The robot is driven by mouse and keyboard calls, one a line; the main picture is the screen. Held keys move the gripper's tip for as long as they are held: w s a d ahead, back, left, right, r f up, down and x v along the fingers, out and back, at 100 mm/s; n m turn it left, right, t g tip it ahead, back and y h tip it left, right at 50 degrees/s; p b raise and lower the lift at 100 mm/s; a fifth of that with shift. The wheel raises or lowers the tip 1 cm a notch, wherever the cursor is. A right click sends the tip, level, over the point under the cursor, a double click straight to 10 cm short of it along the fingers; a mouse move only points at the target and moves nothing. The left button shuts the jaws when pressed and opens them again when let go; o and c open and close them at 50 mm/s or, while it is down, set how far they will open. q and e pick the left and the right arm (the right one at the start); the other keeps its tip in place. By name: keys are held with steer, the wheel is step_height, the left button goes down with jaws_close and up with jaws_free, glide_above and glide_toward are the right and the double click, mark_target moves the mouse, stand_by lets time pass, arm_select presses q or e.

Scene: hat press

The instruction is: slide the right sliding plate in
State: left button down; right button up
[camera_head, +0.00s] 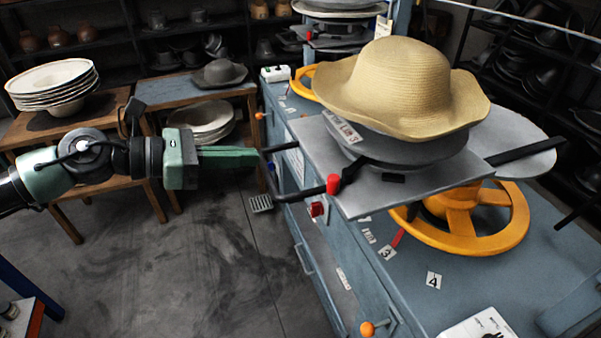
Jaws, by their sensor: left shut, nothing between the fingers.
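The right sliding plate (370,200) is a flat grey plate that juts out toward the left over the blue press table (440,305). A straw hat (390,85) sits on a round grey form on it. Black bars run out from the plate's left side, one at the far corner and one at the near side by a red knob (333,184). A dark handle (265,168) shows at their left ends. My left gripper (258,157) is green, shut and empty, with its tips just left of the handle; I cannot tell whether they touch. My right gripper is out of view.
A yellow handwheel (470,220) is under the plate, and another yellow wheel (302,82) is behind it. Side tables with stacked plates (55,85) and a grey hat (219,73) stand at the left. The floor (175,270) below my left arm is mostly clear.

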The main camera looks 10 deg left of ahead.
mark_target(311, 162)
arm_select(q)
steer(key=d+p, duration=0.1)
steer(key=w+d+p, duration=0.1)
steer(key=p, duration=0.1)
steer(key=d+p, duration=0.1)
steer(key=shift+w+d+f+m, duration=0.2)
steer(key=shift+f+m, duration=0.05)
steer(key=shift+m, duration=0.15)
steer(key=p+x, duration=0.1)
steer(key=x, duration=0.1)
steer(key=p+x, duration=0.2)
steer(key=x, duration=0.1)
steer(key=shift+a+f, duration=0.1)
steer(key=shift+f, duration=0.1)
steer(key=shift+w+d+f+p, duration=0.25)
steer(key=shift+d+f+p, duration=0.05)
steer(key=shift+d+p, duration=0.1)
steer(key=shift+f, duration=0.1)
steer(key=shift+w, duration=0.1)
